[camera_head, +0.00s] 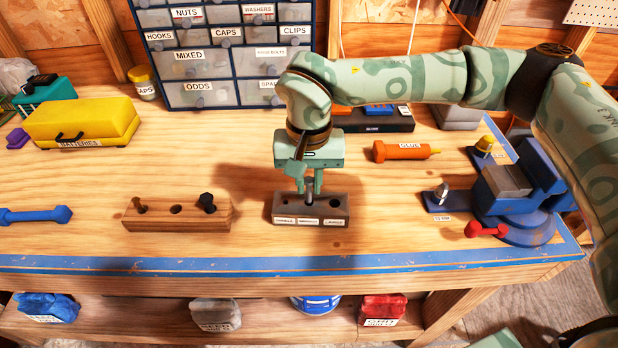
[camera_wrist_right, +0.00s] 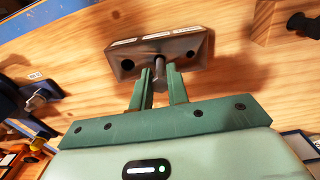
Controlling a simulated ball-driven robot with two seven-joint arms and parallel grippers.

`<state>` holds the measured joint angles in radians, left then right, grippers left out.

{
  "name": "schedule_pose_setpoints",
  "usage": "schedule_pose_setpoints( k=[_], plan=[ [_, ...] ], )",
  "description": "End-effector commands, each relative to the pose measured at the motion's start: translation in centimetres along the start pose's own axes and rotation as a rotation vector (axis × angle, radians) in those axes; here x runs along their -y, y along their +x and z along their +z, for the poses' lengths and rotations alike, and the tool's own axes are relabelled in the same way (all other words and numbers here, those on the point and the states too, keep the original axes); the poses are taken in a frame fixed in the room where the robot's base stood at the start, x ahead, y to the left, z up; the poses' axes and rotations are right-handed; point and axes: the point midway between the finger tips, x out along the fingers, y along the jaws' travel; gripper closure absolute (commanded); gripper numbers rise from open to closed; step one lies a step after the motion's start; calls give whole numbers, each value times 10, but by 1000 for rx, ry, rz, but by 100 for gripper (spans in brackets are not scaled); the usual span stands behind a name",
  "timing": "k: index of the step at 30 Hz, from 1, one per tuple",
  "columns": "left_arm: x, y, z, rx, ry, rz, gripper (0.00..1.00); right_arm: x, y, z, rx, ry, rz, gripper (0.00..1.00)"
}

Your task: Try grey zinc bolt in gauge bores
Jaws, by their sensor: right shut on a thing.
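The bolt's lower end meets the block at the middle bore, between two open bores. How deep it sits is hidden. The bolt looks upright in the head view. My left gripper is not in view.
A wooden rack (camera_head: 160,216) with a brown bolt, an empty hole and a black bolt (camera_head: 207,201) stands left of the block. Bare bench surrounds the block.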

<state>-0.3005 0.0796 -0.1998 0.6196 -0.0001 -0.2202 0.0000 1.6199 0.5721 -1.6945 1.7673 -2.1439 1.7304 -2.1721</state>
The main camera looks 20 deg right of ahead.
Motion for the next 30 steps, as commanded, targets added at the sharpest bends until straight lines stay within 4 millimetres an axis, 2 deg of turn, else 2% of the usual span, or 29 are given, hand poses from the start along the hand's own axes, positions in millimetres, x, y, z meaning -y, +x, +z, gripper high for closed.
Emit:
schedule_pose_setpoints(
  k=[14, 30],
  plan=[
    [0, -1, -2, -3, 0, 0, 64, 0, 1, 0, 0, 0, 0, 100],
    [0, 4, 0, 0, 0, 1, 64, 0, 14, 0, 0, 0, 1, 100]
  ],
)
